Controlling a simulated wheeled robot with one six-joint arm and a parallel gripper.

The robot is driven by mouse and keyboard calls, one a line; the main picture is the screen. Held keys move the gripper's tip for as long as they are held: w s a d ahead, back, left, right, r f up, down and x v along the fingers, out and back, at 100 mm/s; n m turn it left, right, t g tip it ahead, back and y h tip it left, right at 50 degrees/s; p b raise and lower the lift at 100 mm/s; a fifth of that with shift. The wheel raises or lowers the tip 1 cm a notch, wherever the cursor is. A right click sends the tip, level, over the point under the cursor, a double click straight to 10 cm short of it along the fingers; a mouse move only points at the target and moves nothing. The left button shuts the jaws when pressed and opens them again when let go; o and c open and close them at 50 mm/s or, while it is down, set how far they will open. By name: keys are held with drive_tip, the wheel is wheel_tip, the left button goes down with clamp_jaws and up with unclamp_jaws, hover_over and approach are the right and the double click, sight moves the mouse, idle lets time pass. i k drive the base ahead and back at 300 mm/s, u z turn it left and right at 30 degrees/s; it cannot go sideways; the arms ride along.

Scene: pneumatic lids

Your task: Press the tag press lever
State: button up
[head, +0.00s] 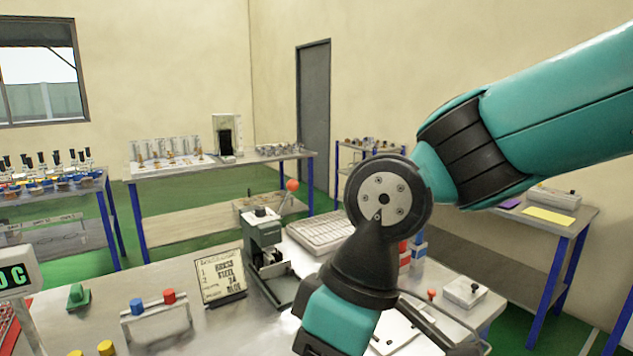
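The tag press (264,236) is a small green and grey machine standing on the near steel bench. Its lever rises behind and to the right of it and ends in an orange-red ball knob (292,185). The lever is tilted up, and nothing touches the knob. My arm crosses the right half of the head view and bends down in front of the bench, to the right of the press. My gripper is below the picture edge, so its fingers are hidden.
A sign card (220,281) stands left of the press. A ribbed grey tray (320,232) lies right of it, partly behind my arm. A rack with blue and red knobs (156,312) and a green block (78,296) stand at left. Bare bench lies before the card.

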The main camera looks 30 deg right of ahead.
sight(291, 185)
drive_tip(key=z, duration=0.1)
drive_tip(key=i, duration=0.45)
drive_tip(key=z, duration=0.2)
drive_tip(key=k, duration=0.6)
drive_tip(key=z, duration=0.25)
drive_tip(key=i, duration=1.15)
drive_tip(key=u, duration=0.05)
